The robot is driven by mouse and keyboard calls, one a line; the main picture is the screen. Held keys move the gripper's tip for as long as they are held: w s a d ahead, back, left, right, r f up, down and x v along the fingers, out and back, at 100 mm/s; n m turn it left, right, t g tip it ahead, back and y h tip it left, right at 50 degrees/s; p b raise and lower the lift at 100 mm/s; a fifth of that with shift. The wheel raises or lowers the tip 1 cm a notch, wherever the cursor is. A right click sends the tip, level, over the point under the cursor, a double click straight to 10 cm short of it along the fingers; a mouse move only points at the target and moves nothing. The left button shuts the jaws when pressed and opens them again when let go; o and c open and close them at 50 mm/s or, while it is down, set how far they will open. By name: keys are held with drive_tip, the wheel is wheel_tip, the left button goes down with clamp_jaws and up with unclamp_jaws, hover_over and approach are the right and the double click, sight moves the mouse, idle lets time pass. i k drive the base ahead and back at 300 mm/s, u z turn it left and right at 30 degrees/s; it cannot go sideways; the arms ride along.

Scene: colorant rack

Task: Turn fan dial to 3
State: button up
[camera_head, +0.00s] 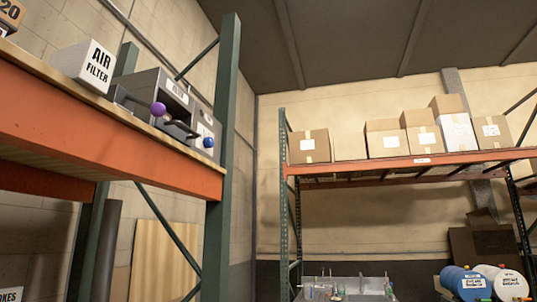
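A grey metal machine (147,82) stands on the upper left shelf, seen from below. Its front has a purple ball knob (158,109), a dark bar handle (182,129) and a blue ball knob (208,142). A small control panel with pale markings (206,127) is at its right end. I cannot make out which part is the fan dial, or any number setting. My gripper is not in view.
A white box marked AIR FILTER (88,66) stands left of the machine. An orange shelf beam (100,132) and green upright (223,130) frame the shelf. Cardboard boxes (310,146) line the back rack. A sink (345,287) and several drums (465,283) are below.

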sight(207, 142)
drive_tip(key=z, duration=0.25)
drive_tip(key=i, duration=1.4)
drive_tip(key=u, duration=0.45)
